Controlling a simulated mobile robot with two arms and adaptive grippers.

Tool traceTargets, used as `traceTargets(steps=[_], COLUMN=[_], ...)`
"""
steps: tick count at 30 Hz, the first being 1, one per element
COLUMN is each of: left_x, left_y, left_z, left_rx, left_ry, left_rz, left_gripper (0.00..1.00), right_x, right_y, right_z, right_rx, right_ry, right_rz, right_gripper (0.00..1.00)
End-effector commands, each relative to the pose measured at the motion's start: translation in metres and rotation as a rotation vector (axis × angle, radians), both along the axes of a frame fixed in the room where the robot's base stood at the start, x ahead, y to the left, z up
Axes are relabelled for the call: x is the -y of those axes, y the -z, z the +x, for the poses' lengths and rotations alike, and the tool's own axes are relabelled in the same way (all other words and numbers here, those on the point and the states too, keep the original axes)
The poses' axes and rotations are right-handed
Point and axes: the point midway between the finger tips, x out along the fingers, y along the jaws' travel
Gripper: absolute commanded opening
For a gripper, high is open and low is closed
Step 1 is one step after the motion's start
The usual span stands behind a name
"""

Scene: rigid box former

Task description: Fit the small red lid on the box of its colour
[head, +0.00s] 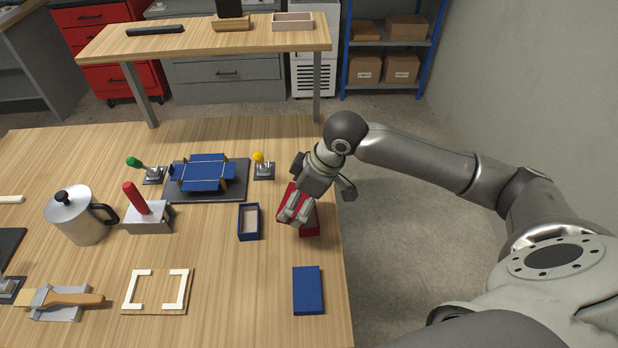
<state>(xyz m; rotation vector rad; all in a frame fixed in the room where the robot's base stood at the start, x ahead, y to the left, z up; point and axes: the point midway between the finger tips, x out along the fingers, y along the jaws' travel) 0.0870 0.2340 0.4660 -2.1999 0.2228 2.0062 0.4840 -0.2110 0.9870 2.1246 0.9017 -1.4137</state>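A red object (309,224) lies near the right edge of the table. My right gripper (293,218) is over it and covers much of it, so I cannot tell the red lid from a red box beneath. The fingers point down at its left part and look near each other. Whether they grip anything is hidden. My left gripper is not in view.
An open blue box (249,222) stands just left of the gripper, and a flat blue piece (308,290) lies in front. A blue blank (206,172) sits on a dark former plate (236,192). A metal pot (78,222) and a red-handled tool (148,214) stand left.

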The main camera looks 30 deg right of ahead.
Motion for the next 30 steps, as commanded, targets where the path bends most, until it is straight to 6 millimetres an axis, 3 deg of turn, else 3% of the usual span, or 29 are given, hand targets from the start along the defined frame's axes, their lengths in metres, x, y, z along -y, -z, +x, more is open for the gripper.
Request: traceTargets(steps=[1,6,15,23,30], left_x=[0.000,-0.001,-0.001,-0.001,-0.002], left_y=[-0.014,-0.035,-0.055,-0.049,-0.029], left_z=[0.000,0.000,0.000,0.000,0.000], left_rx=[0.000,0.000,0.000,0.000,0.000], left_ry=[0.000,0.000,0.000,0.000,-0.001], left_rz=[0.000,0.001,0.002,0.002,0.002], left_gripper=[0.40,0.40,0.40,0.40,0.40], right_x=[0.004,0.015,0.032,0.034,0.034], right_y=[-0.006,-0.004,0.001,0.010,0.027], right_z=[0.001,0.006,0.009,0.009,0.010], right_rx=[-0.004,-0.002,0.000,0.003,0.003], right_ry=[-0.041,-0.201,-0.375,-0.402,-0.400], right_rz=[0.000,0.001,0.002,0.001,-0.001], right_gripper=[0.71,0.71,0.71,0.71,0.71])
